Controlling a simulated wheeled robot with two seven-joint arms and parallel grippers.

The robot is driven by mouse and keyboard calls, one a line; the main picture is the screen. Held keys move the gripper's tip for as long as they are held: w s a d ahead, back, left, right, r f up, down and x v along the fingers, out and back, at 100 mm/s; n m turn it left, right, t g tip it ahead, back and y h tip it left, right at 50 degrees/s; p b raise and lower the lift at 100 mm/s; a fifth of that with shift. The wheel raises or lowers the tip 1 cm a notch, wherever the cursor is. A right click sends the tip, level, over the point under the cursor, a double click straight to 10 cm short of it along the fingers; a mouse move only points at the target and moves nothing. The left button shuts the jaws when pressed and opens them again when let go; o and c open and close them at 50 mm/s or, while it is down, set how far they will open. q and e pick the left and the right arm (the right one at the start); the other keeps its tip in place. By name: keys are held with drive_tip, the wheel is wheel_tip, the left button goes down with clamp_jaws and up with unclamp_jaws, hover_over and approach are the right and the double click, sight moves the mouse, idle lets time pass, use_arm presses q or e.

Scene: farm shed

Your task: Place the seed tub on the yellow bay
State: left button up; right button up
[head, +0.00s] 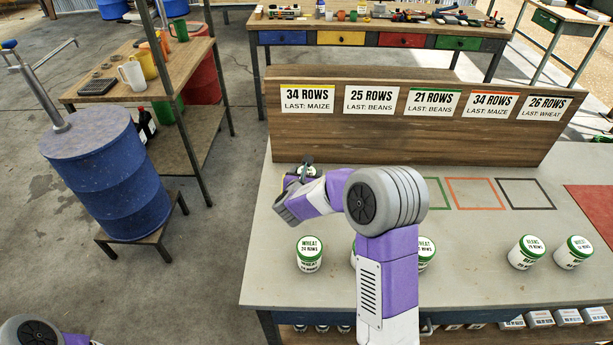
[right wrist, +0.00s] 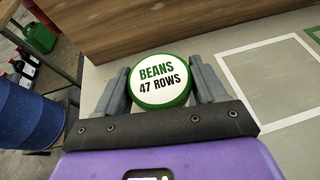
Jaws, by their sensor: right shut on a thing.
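My right gripper (right wrist: 160,88) is shut on a seed tub (right wrist: 161,82) with a green-rimmed white lid reading "BEANS 47 ROWS". In the head view the right gripper (head: 303,171) is at the left end of the workbench, in front of the sign board, and mostly covers the tub. I cannot tell whether the tub touches the bench. No yellow outline shows on the bench; the yellow-striped sign (head: 307,99) is the leftmost one, behind the gripper. A white-outlined bay (right wrist: 271,83) lies right of the tub in the wrist view. My left gripper is out of view.
The green bay (head: 436,192), orange bay (head: 475,193) and black bay (head: 525,194) look empty. Several tubs stand nearer me, including a wheat tub (head: 310,254) and a beans tub (head: 526,252). The wooden sign board (head: 415,140) rises behind the bays. A blue barrel (head: 108,175) stands left.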

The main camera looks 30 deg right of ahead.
drive_tip(key=shift+f, duration=0.1)
drive_tip(key=o, duration=1.1)
drive_tip(key=shift+o, duration=0.2)
drive_tip(key=shift+r, duration=0.25)
drive_tip(key=p+v, duration=0.1)
drive_tip(key=v, duration=1.1)
drive_tip(key=shift+p, duration=0.4)
drive_tip(key=shift+s+f, duration=0.1)
